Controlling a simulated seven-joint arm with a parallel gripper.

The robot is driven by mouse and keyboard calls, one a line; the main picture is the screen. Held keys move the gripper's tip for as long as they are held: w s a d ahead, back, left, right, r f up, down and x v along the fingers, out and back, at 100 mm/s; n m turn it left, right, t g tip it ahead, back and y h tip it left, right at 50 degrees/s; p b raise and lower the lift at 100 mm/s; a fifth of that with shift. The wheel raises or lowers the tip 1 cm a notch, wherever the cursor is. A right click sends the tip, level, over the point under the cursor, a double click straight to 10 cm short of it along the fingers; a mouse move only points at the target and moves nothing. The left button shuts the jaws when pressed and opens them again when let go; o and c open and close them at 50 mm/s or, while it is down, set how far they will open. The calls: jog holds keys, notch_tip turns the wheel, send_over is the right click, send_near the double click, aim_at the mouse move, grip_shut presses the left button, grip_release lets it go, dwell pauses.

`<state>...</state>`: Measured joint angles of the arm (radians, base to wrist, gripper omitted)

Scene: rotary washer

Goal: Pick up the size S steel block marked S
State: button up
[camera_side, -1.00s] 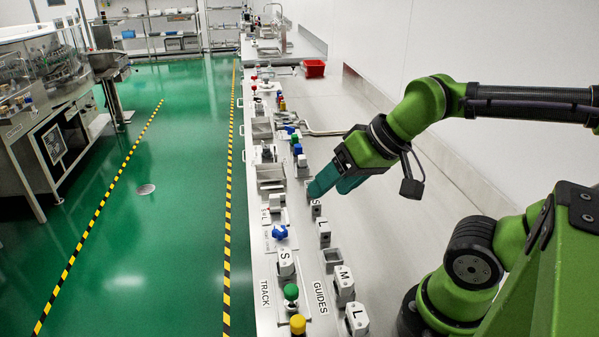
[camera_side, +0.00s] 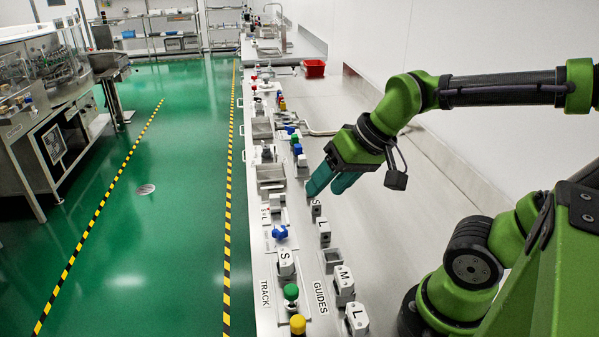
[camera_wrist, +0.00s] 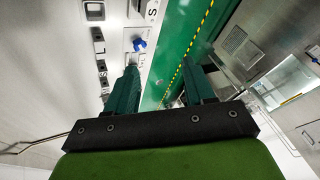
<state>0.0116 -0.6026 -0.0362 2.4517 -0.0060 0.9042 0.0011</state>
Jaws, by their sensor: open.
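A small grey block marked S (camera_side: 316,208) stands on the bench in the side view, in the right-hand row. Another, larger block marked S (camera_side: 286,262) sits nearer the camera in the left row, above the TRACK label. My gripper (camera_side: 326,190) has two teal fingers, apart and empty, pointing down and left. Their tips appear just above and behind the small S block in the picture, and I see no contact. In the wrist view my gripper (camera_wrist: 160,68) has nothing between its fingers. A letter S shows beyond the left finger there, small and at a slant.
A block marked L (camera_side: 324,232) stands nearer the camera than the small S block. Blocks marked M (camera_side: 343,280) and L (camera_side: 357,318) stand by the GUIDES label. A blue knob (camera_side: 280,232) is to the left. The bench right of the row is clear.

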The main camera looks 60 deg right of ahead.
jog(key=w+d+f+m+g, duration=0.2)
jog(key=w+d+m+g, duration=0.1)
jog(key=w+d+m, duration=0.3)
jog(key=m+g+h, duration=0.2)
jog(key=m+g, duration=0.1)
jog(key=m, duration=1.3)
send_over(316, 202)
notch_tip(316, 202, down, 4)
jog(key=f, duration=1.1)
jog(key=shift+w+f, duration=0.25)
jog(key=f, duration=0.5)
jog(key=shift+s, duration=0.25)
grip_shut()
